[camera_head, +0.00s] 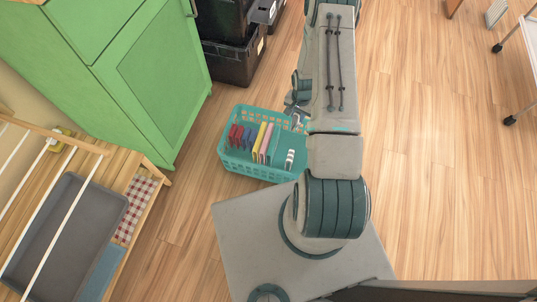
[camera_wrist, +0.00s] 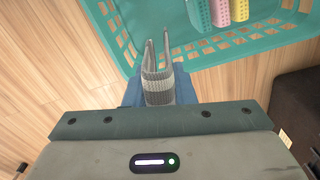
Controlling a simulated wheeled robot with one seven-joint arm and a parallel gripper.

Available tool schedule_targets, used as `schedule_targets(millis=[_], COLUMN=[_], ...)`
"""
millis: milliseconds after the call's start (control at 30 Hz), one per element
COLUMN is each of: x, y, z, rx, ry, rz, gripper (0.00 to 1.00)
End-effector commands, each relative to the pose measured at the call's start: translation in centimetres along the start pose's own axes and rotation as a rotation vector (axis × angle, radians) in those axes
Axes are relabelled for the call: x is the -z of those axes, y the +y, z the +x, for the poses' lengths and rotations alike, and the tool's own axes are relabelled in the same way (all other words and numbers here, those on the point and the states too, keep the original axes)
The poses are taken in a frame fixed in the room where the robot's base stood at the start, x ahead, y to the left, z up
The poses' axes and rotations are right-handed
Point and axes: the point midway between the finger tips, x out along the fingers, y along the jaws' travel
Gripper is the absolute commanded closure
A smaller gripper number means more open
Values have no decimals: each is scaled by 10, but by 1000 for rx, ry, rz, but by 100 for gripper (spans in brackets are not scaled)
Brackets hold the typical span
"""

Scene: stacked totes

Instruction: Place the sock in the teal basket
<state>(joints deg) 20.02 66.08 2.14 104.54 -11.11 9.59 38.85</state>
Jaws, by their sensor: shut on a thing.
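A grey sock with pale bands (camera_wrist: 158,92) is held in my gripper (camera_wrist: 158,76) in the wrist view, between the fingers. The teal basket (camera_head: 256,174) stands on the floor in the middle of the head view, and its rim shows in the wrist view (camera_wrist: 240,42). My gripper (camera_head: 297,120) is at the basket's far right corner in the head view, partly hidden by my arm. It is shut on the sock. The sock itself is hard to make out in the head view.
Several coloured flat items (camera_head: 262,140) stand in the basket, with a small white and dark item (camera_head: 290,159) at their right. A green cabinet (camera_head: 155,75) stands left. Dark stacked totes (camera_head: 232,62) stand behind. A wooden bench with a grey tray (camera_head: 65,235) is front left.

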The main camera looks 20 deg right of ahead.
Motion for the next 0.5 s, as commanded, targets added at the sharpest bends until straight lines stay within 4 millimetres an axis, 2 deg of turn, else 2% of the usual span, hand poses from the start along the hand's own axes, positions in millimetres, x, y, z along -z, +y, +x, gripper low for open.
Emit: schedule_targets(millis=[33,100,267,500], x=[-4,-8,-12,-12], y=[4,7,10,11], z=[24,40,64,110], rx=[-2,-2,-1,-2], ry=[-3,-2,0,0], rz=[35,78,133,138], gripper=[98,98,98,98])
